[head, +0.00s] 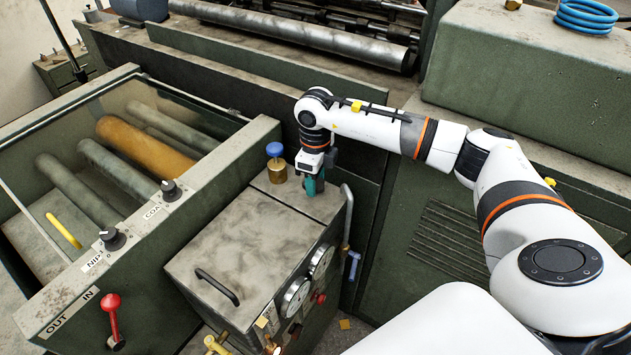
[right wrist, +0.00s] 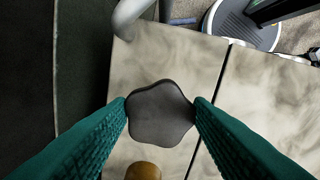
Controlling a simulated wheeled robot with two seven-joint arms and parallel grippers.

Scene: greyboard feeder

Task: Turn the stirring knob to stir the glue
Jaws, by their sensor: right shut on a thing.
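The stirring knob (right wrist: 160,113) is a dark grey, lobed knob, seen from above in the right wrist view. It stands over the worn metal top of the green glue unit (head: 235,240). My right gripper (head: 314,186) points down at the back right of that top. Its teal fingers are shut on the knob, one on each side, as the right wrist view (right wrist: 161,112) shows. In the head view the gripper hides the knob. The glue itself is not visible. My left gripper is not in view.
A blue-topped brass fitting (head: 276,165) stands just left of my right gripper. A grey pipe (head: 348,208) rises close on its right. A black handle (head: 217,287) lies on the unit's lid, with gauges (head: 295,298) on its front. The roller box (head: 120,170) is at left.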

